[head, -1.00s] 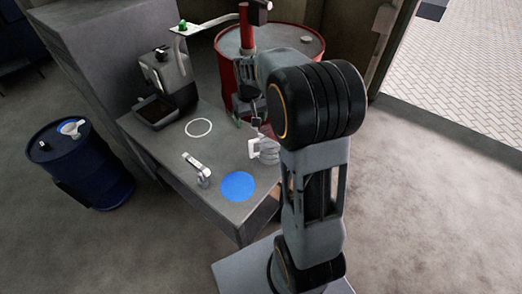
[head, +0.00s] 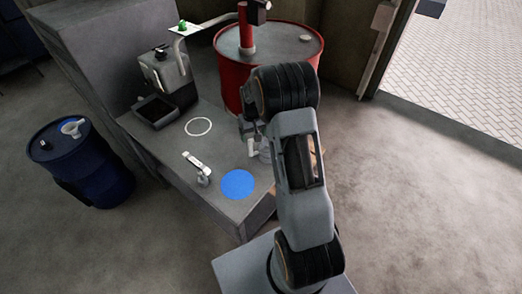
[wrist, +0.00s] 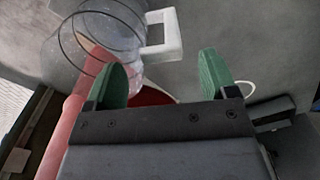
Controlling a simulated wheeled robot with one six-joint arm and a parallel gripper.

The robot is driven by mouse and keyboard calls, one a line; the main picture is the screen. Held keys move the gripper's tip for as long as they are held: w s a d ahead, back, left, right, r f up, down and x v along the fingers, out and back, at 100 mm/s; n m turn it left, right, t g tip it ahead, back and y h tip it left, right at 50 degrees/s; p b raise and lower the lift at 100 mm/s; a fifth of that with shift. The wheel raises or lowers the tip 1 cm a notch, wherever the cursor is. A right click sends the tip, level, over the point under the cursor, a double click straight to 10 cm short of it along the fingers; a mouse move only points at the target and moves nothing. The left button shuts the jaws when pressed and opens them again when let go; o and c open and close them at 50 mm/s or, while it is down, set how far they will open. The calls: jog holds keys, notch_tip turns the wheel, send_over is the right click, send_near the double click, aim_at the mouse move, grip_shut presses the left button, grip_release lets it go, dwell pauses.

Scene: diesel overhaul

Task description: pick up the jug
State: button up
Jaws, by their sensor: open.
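The jug (head: 265,151) stands on the grey bench (head: 222,207) in the head view, partly hidden by my arm. In the wrist view the jug (wrist: 98,35) is clear, with dark rings and a white square handle (wrist: 165,34) on its right. My gripper (wrist: 163,79) is open and empty, its two green fingers apart. The handle shows ahead of the gap between them, and the jug body lies ahead of the left finger. I see no contact. In the head view the gripper is mostly hidden by my arm.
A blue disc (head: 237,184), a white ring (head: 198,127) and a small white-handled tool (head: 197,165) are on the bench. A canister (head: 165,72) and dark tray (head: 156,110) stand at its back left. A red drum (head: 293,45) is behind, a blue drum (head: 80,160) at left.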

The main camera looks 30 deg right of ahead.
jog(key=shift+s+f+p, duration=0.1)
jog(key=shift+f+p, duration=0.5)
jog(key=shift+f, duration=1.9)
jog(key=shift+c, duration=0.4)
grip_shut()
jog(key=shift+r, duration=0.1)
